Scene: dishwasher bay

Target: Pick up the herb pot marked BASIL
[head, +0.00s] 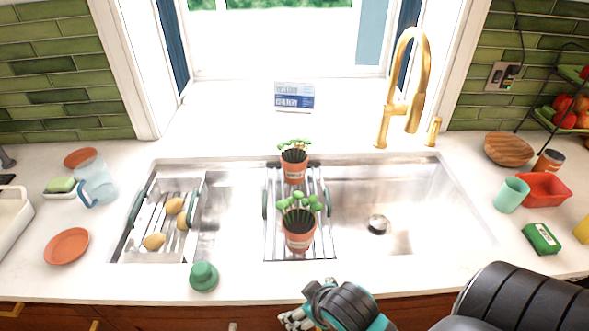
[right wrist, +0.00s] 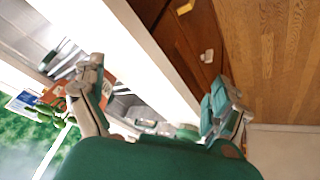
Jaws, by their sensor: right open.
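Two terracotta herb pots with green leafy plants stand on a wire rack (head: 320,222) across the middle of the sink. The front pot (head: 300,240) is larger in the head view; the rear pot (head: 295,172) stands behind it. Each has a pale label with dark lettering too small to read, so I cannot tell which says BASIL. My right gripper (head: 297,319) is at the counter's front edge, below and apart from the front pot. In the right wrist view its fingers (right wrist: 155,78) are spread and empty, and terracotta shows partly hidden behind one finger. My left gripper is out of view.
A left rack (head: 148,222) holds several potatoes. A green round item (head: 203,276) sits on the front counter. A gold faucet (head: 408,95) rises behind the sink. A green cup (head: 511,195), red container (head: 545,188) and green box (head: 541,238) stand at right. The right basin is clear.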

